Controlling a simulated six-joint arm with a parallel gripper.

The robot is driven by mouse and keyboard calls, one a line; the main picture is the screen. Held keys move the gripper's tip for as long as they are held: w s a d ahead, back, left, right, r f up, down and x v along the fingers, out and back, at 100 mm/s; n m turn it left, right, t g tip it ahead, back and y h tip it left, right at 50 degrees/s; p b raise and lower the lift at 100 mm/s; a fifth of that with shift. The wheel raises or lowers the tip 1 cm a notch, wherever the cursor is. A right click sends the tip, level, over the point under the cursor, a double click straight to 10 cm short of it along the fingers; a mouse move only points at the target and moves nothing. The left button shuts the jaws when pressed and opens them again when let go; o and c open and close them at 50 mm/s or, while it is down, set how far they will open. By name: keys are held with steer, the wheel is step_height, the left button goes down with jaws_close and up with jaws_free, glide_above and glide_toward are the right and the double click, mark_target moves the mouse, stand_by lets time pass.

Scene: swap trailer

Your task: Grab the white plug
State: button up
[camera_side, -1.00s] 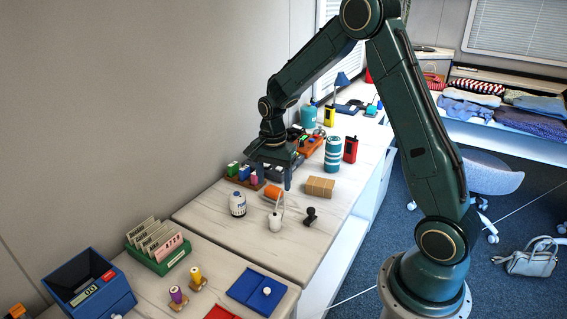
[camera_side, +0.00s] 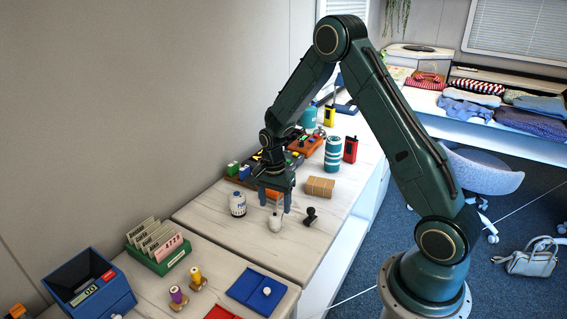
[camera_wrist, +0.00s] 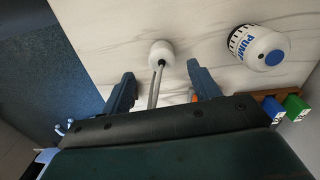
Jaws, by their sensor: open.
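The white plug (camera_side: 275,222) stands on the pale marbled worktop, below my gripper in the side view. In the wrist view the white plug (camera_wrist: 161,53) lies just beyond the fingertips, between their lines, with its pale grey cord or stem running back between the fingers. My gripper (camera_side: 275,202) is open and empty, pointing down over the plug; its two blue fingers also show in the wrist view (camera_wrist: 161,75). I cannot tell whether a fingertip touches the plug.
A black knobbed stamp (camera_side: 310,216) is close on the right. Clear worktop lies in front.

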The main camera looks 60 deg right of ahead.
mark_target(275, 215)
steer(key=shift+f, duration=0.85)
steer(key=shift+f, duration=0.15)
steer(key=shift+w+f, duration=0.1)
steer(key=shift+f, duration=2.35)
steer(key=c, duration=1.1)
steer(key=shift+r, duration=0.15)
step_height(275, 215, up, 20)
steer(key=shift+f, duration=0.1)
